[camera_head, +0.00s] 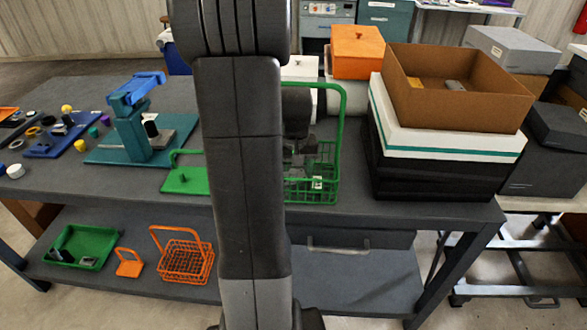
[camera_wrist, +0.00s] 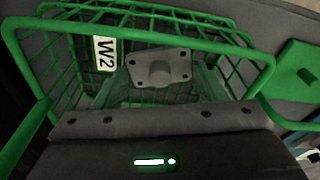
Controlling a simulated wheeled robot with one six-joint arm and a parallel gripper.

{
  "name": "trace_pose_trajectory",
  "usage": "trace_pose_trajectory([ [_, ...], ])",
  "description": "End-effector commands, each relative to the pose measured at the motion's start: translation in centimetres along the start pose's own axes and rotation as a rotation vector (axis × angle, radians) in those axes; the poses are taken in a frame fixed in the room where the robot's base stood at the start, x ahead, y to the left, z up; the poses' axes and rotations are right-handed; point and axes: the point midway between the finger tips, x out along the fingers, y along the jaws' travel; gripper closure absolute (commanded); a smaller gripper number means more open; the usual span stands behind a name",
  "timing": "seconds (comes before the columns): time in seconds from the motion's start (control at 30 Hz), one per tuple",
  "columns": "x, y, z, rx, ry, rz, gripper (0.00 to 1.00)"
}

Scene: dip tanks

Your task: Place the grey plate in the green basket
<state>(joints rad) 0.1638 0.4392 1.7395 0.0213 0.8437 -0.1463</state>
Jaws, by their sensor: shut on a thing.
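The green basket (camera_head: 327,160) is a wire basket with a tall handle on the bench, partly hidden behind my arm. In the wrist view the basket (camera_wrist: 235,75) fills the upper part, with a white "W2" tag on its mesh. The grey plate (camera_wrist: 160,68) has holes near its corners and a raised round boss. It shows between my fingers, within the basket's outline. My gripper (camera_wrist: 160,84) is shut on the plate. In the head view my gripper (camera_head: 297,128) points down inside the basket's handle. Whether the plate touches the basket floor is unclear.
A green lid (camera_head: 186,181) lies left of the basket. A teal press (camera_head: 140,135) stands farther left. A cardboard box (camera_head: 455,90) on stacked cases stands close at the right. An orange box (camera_head: 357,50) is behind. An orange basket (camera_head: 183,262) sits on the lower shelf.

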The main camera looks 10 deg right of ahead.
Motion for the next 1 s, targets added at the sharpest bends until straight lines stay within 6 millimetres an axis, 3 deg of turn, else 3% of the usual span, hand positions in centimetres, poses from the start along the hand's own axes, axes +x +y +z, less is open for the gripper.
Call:
trace_pose_trajectory([
  [0.7,1.1,0.0,0.1,0.000,0.001,0.000,0.65],
  [0.73,1.1,0.0,0.1,0.000,0.000,0.000,0.31],
  [0.8,1.1,0.0,0.1,0.000,0.000,0.000,0.17],
  [0.83,1.1,0.0,0.1,0.000,0.000,0.000,0.12],
  [1.0,1.1,0.0,0.1,0.000,0.000,0.000,0.12],
])
